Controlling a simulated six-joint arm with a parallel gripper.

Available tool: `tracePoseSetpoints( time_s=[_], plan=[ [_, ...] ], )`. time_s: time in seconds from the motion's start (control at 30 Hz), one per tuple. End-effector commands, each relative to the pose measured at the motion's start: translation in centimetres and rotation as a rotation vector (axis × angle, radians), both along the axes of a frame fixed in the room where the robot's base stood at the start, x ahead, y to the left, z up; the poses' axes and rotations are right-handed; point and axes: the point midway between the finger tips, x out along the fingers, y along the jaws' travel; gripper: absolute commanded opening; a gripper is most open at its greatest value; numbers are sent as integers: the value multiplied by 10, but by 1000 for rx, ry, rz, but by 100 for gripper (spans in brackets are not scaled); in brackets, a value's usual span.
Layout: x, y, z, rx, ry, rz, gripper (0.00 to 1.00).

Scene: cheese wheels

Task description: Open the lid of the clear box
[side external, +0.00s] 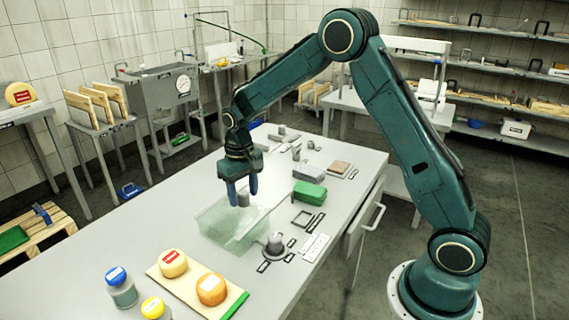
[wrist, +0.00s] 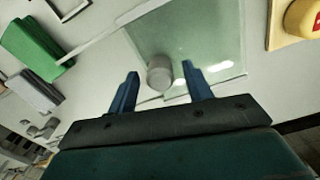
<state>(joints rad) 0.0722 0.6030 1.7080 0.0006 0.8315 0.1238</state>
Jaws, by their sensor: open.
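The clear box (side external: 222,232) stands on the table in the side external view, left of the middle. Its greenish see-through surface also shows in the wrist view (wrist: 205,38). A grey cylinder (wrist: 159,74) shows at the box, between and ahead of my fingertips in the wrist view; it also appears below my gripper in the side view (side external: 243,199). I cannot tell whether it is a knob on the lid. My gripper (side external: 243,193) points down above the box's far part. Its blue fingers (wrist: 163,82) are apart, one on each side of the cylinder.
A board (side external: 180,283) with two cheese wheels lies at the front. Two jars (side external: 121,290) with blue and yellow tops stand left of it. A green block (side external: 310,193) and a grey block (side external: 308,171) lie right of the box. A dark round object (side external: 274,245) stands close to the box's right side.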

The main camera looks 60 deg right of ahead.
Motion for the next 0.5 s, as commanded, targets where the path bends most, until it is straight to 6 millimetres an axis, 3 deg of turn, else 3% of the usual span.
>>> tracePoseSetpoints(
  time_s=[0.43,0.5],
  plan=[
    [0,0,-9,0,0,0,50],
    [0,0,-8,0,0,0,39]
  ],
)
